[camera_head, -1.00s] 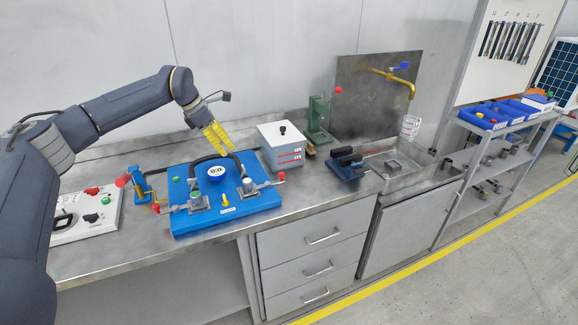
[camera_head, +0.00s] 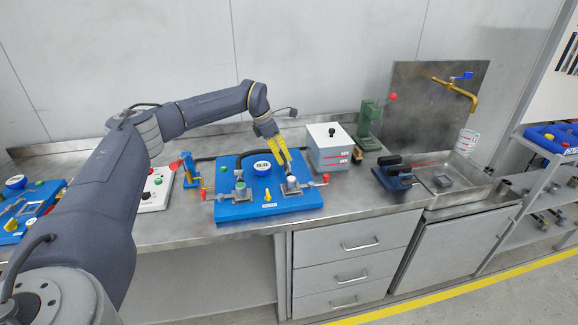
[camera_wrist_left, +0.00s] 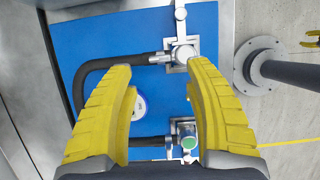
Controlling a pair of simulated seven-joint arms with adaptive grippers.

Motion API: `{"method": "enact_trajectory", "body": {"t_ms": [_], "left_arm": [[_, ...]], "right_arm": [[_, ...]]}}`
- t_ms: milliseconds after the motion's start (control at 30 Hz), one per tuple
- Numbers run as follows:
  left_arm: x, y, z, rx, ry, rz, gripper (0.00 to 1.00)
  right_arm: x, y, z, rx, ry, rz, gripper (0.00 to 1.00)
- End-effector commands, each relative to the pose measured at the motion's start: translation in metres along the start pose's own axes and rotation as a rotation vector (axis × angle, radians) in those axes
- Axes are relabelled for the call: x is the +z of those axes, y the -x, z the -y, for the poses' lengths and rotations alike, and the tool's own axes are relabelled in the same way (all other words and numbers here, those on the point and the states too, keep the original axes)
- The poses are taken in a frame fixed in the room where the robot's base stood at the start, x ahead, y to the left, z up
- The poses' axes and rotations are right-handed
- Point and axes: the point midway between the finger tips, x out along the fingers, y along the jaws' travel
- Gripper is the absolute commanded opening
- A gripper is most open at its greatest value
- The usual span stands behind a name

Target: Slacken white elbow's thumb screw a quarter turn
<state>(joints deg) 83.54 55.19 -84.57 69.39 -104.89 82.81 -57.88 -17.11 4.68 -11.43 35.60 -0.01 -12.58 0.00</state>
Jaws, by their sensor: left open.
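A blue board (camera_head: 240,211) on the bench carries two grey metal fittings joined by a black hose (camera_wrist_left: 92,72). The right fitting has a white top, apparently the white elbow (camera_head: 291,183); it also shows in the left wrist view (camera_wrist_left: 183,53). The left fitting has a green knob (camera_head: 240,185), also visible in the left wrist view (camera_wrist_left: 188,142). I cannot clearly make out the thumb screw. My left gripper (camera_head: 281,162) is open and empty, just behind and above the white elbow. In the left wrist view its yellow fingers (camera_wrist_left: 160,68) are wide apart. My right gripper is not visible.
A round gauge (camera_head: 262,168) sits at the board's back. A grey box (camera_head: 331,148), a green press (camera_head: 368,122) and a sink tray (camera_head: 452,186) stand to the right, a white control box (camera_head: 155,190) to the left.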

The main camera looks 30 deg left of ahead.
Motion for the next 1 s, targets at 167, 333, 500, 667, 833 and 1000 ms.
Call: {"method": "enact_trajectory", "body": {"t_ms": [167,333,500,667,833,1000], "left_arm": [[0.0,-0.029,0.0,-0.001,0.001,-0.001,0.53],[0.0,-0.048,0.0,0.0,0.002,-0.001,0.53],[0.0,-0.059,0.0,0.0,0.001,0.0,0.53],[0.0,-0.063,0.0,0.0,0.001,0.0,0.53],[0.0,-0.063,0.0,0.0,0.001,0.0,0.53],[0.0,-0.063,0.0,0.0,0.001,0.0,0.48]], "right_arm": [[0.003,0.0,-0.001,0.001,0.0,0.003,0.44],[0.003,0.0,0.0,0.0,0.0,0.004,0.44],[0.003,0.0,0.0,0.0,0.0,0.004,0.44],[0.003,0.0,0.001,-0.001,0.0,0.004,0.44],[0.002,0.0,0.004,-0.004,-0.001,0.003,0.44],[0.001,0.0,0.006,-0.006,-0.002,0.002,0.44]]}}
